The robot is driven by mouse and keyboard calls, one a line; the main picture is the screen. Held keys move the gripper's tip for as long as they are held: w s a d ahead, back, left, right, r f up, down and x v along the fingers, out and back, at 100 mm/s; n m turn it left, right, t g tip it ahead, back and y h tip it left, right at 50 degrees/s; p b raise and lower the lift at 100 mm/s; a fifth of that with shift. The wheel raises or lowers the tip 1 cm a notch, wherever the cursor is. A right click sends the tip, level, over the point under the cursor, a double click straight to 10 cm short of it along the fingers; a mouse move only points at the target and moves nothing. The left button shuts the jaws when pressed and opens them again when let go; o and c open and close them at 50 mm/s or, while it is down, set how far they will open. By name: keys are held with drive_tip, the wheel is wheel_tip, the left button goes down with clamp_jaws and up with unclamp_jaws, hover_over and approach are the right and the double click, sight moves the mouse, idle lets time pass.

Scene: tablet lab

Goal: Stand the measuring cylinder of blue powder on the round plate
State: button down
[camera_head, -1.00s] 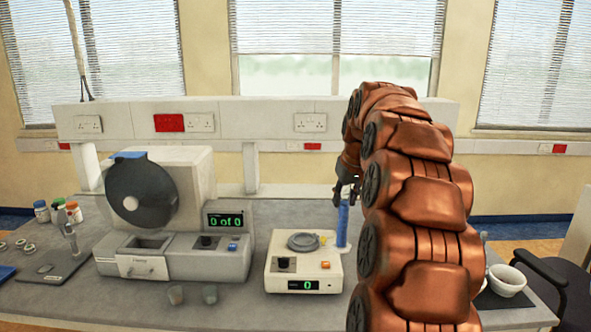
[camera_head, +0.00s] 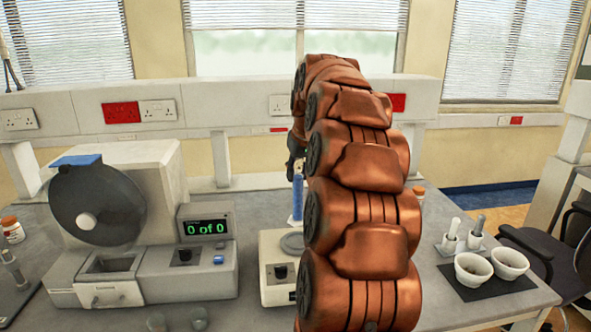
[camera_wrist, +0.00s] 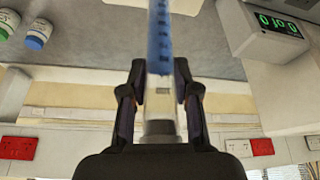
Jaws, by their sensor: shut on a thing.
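The measuring cylinder of blue powder (camera_head: 298,199) is upright in the head view, partly hidden by my arm. My gripper (camera_head: 295,168) is shut on it near its top and holds it from above. In the wrist view my gripper (camera_wrist: 160,97) has one finger on each side of the clear cylinder (camera_wrist: 159,45), with blue powder visible beyond the fingertips. The round plate (camera_head: 292,243) is a grey disc on top of a small cream machine (camera_head: 275,267). My arm hides its right part. The cylinder appears behind the plate; the gap between them is unclear.
A large machine with a dark drum (camera_head: 98,204) and a display stands left of the plate. Two white bowls (camera_head: 473,268) rest on a dark mat at the right, with pestles behind. Two small cups (camera_head: 156,321) are at the front edge.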

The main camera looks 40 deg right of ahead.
sight(300, 189)
drive_tip(key=shift+f+b, duration=0.65)
drive_tip(key=shift+f, duration=2.2)
drive_tip(key=shift+f+b, duration=0.15)
drive_tip(key=shift+b, duration=0.15)
drive_tip(key=shift+a+f+b, duration=0.1)
drive_tip(key=shift+f+b, duration=0.45)
drive_tip(key=shift+b, duration=0.5)
idle(0.6)
drive_tip(key=shift+s, duration=0.1)
drive_tip(key=c, duration=0.8)
unclamp_jaws()
drive_tip(key=shift+o, duration=0.2)
drive_tip(key=v, duration=1.2)
